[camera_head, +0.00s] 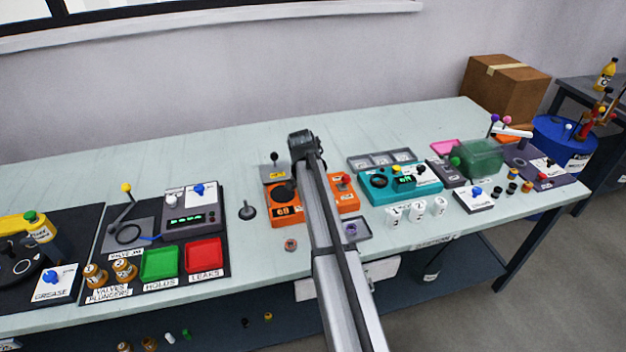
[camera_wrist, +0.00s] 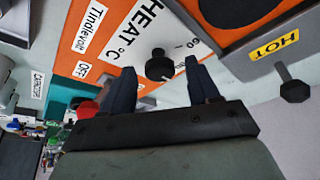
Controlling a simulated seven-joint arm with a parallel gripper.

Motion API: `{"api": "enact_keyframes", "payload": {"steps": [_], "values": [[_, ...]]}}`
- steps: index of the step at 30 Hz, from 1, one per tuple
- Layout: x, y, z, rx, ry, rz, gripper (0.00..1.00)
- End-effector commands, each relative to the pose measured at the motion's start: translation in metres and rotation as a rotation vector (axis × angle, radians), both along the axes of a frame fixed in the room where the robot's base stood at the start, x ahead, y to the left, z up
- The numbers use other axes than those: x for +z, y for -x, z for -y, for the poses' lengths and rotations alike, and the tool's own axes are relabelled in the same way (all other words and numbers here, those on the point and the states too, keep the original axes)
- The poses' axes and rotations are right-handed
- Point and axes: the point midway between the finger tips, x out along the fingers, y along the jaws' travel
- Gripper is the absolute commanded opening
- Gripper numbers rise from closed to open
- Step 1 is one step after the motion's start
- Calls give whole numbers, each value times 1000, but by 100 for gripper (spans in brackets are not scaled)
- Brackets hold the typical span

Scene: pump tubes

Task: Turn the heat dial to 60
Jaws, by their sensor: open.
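The heat dial (camera_wrist: 159,65) is a black knob on a white plate marked "HEAT °C" on the orange unit (camera_wrist: 98,62) in the wrist view. The number 60 (camera_wrist: 180,43) is printed beside the knob; I cannot tell where the dial points. My gripper (camera_wrist: 160,76) is open, with its dark fingers on either side of the knob; I cannot tell whether they touch it. In the head view the orange unit (camera_head: 284,214) stands mid-table, partly hidden by my arm, and the dial and fingertips are hidden.
A grey plate marked "HOT" (camera_wrist: 274,46) with a black-knobbed lever (camera_wrist: 294,90) is beside the orange unit. A red knob (camera_wrist: 86,109) is near the left finger.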

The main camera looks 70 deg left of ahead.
Motion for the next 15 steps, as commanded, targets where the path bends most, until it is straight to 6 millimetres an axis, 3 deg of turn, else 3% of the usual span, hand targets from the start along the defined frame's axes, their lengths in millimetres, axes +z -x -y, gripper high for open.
{"api": "enact_keyframes", "payload": {"steps": [5,15], "values": [[0,0,0,0,0,0,60],[0,0,0,0,0,0,29]]}}
